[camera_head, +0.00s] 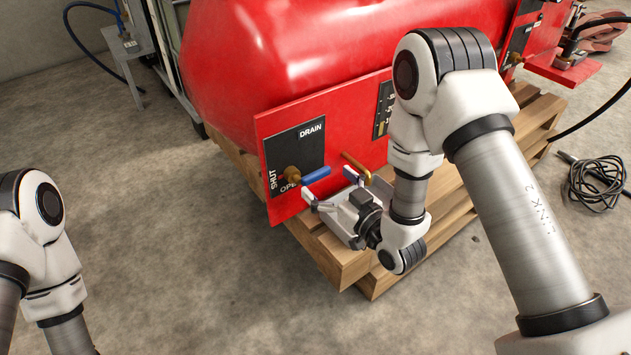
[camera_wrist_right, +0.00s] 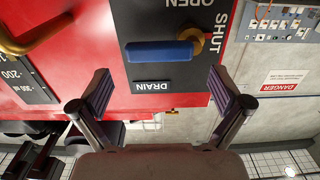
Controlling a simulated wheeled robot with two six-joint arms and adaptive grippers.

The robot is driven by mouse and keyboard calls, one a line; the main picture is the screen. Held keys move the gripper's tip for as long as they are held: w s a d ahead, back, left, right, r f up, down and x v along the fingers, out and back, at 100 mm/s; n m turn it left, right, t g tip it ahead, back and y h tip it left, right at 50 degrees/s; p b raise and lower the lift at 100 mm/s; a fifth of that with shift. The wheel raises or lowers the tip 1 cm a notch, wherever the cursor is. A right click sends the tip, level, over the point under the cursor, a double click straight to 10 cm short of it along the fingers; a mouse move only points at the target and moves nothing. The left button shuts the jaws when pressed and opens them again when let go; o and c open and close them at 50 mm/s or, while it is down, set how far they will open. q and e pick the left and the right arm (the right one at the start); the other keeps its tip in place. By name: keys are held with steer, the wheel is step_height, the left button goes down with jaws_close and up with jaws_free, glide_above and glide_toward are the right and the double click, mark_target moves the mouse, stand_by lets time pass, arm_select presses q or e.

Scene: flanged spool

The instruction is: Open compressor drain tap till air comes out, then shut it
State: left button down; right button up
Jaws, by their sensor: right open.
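The red compressor tank (camera_head: 270,55) carries a black drain panel (camera_head: 301,148) marked DRAIN, SHUT and OPEN. The drain tap has a brass hub (camera_head: 291,173) and a blue lever (camera_head: 316,175). In the head view the lever points right, away from the SHUT mark, with OPEN below the hub. My right gripper (camera_head: 328,186) is open and empty just in front of the lever. In the right wrist view the blue lever (camera_wrist_right: 158,52) lies across the space ahead of the open fingers (camera_wrist_right: 160,93), with no contact visible. My left gripper is out of view.
A bent brass pipe (camera_head: 357,167) sticks out close to the right of the lever. The tank stands on a wooden pallet (camera_head: 335,262). A black cable coil (camera_head: 597,182) lies on the floor at right. The concrete floor (camera_head: 170,270) in front is clear.

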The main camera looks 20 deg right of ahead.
mark_target(318, 174)
steer(key=x, duration=0.1)
steer(key=b+x, duration=0.1)
steer(key=x, duration=0.1)
steer(key=shift+f, duration=0.2)
steer(key=shift+w+a+r, duration=0.15)
steer(key=shift+w, duration=0.35)
steer(key=shift+c, duration=0.4)
steer(key=c, duration=1.6)
steer(key=shift+o, duration=0.2)
steer(key=shift+r, duration=0.1)
